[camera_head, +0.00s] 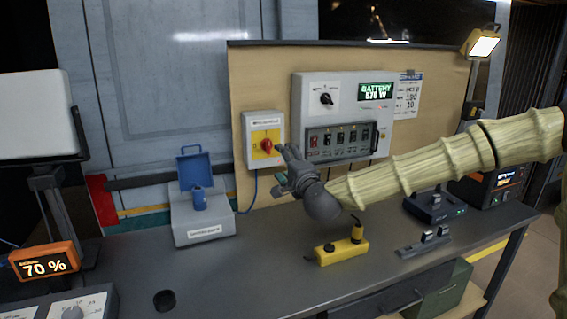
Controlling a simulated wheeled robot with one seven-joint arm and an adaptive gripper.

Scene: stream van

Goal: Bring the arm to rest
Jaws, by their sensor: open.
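My gripper (284,166) is at the end of my arm, which reaches in from the right above the workbench. It is dark grey and open, with nothing seen between its fingers. It is close in the picture to the red rotary knob (267,145) on the yellow plate of a small grey switch box (247,123). I cannot tell whether the gripper touches the knob or the box.
The dark bench (250,270) holds a blue-lidded grey box (203,222), a yellow device (342,250), a black docking unit (433,207) and an orange "70 %" display (44,261). A control panel (311,92) stands behind my arm. The bench's front middle is clear.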

